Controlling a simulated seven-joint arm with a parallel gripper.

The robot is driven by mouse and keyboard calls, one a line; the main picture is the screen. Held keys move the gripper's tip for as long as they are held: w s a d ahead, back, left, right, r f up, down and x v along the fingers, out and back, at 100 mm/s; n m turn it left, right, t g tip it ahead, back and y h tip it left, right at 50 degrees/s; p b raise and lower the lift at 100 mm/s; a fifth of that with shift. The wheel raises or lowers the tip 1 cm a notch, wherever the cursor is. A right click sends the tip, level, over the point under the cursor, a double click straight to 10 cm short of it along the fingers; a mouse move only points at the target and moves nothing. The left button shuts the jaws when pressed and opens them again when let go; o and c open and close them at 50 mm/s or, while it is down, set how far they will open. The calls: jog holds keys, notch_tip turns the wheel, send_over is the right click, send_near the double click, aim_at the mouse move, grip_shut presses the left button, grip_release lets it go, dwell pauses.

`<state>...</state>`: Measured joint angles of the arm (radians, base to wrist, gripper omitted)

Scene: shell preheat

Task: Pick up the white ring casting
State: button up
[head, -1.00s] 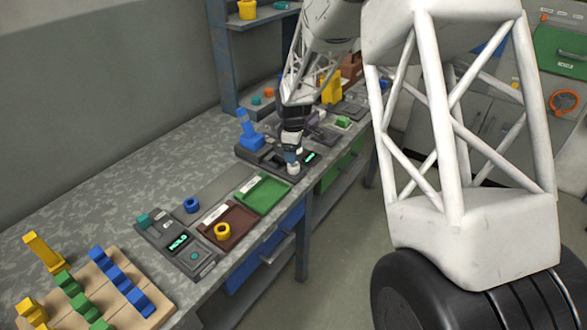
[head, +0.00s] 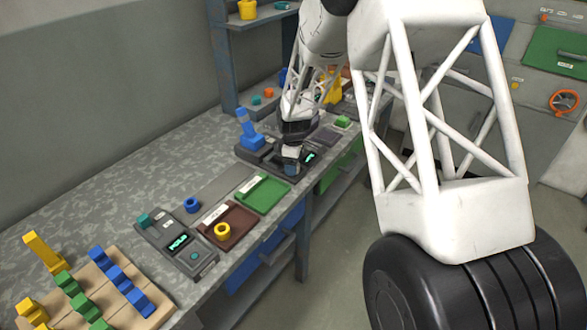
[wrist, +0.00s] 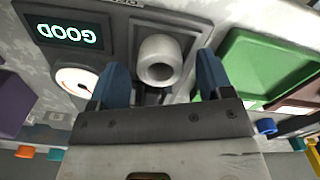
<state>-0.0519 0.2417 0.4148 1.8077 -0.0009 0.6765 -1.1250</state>
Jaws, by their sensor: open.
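The white ring casting (wrist: 160,62) stands on a grey square pad of the gauge station in the wrist view, its open hole facing the camera. My gripper (wrist: 163,75) is open, with one blue finger on each side of the ring and a gap visible on both sides. In the head view my gripper (head: 291,166) is low over the station on the bench, and it hides the ring there. I cannot tell how far down the ring the fingertips reach.
The station's display (wrist: 67,35) reads GOOD, beside a round dial (wrist: 76,80). A green tray (head: 262,193) and a brown tray (head: 232,215) with a yellow ring (head: 222,230) lie nearby.

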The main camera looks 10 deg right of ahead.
jog(key=shift+f, duration=0.5)
jog(key=c, duration=1)
jog(key=shift+c, duration=0.2)
jog(key=shift+r, duration=0.2)
jog(key=shift+r, duration=1.45)
jog(key=shift+s+r, duration=0.2)
jog(key=shift+s, duration=0.1)
jog(key=s+r, duration=0.1)
jog(key=s, duration=1.4)
jog(key=shift+s+d+r, duration=0.15)
jog(key=shift+d+r, duration=0.05)
jog(key=shift+d, duration=0.2)
